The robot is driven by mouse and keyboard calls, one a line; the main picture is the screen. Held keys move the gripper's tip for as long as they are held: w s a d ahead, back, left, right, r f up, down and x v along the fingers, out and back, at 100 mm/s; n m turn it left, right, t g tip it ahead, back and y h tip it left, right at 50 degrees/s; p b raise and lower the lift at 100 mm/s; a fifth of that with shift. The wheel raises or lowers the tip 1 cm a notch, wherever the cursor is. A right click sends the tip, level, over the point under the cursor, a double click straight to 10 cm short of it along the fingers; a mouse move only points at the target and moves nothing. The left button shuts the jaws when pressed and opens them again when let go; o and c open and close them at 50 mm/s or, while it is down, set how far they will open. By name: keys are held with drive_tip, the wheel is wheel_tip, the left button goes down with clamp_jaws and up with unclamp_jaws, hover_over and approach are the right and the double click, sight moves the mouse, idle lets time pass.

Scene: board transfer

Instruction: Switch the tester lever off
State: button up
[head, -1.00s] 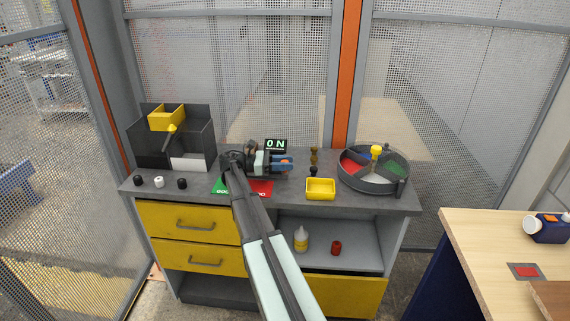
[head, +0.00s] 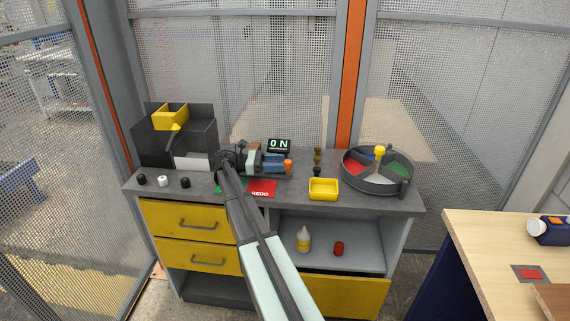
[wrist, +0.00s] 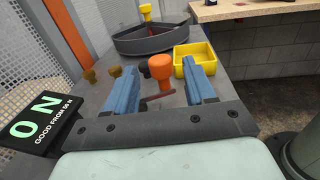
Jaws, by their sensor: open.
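The tester's black display (head: 279,146) reads ON in green at the back of the workbench. It also shows at the left of the wrist view (wrist: 42,130). An orange lever knob (wrist: 161,70) on a reddish base stands between the blue fingers of my gripper (wrist: 160,88) in the wrist view. My gripper is open, with a finger on each side of the knob. I cannot tell whether either finger touches it. My arm and gripper hide most of the tester.
A yellow tray (head: 323,196) and a round divided bin (head: 352,183) stand to the right. Small dark and brass pegs (head: 317,162) stand close behind the tray. A red REDO mat (head: 262,193) lies in front of my gripper. A dark bin (head: 150,150) stands at the left.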

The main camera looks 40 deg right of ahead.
drive_tip(key=v, duration=0.3)
drive_tip(key=shift+w+a, duration=0.15)
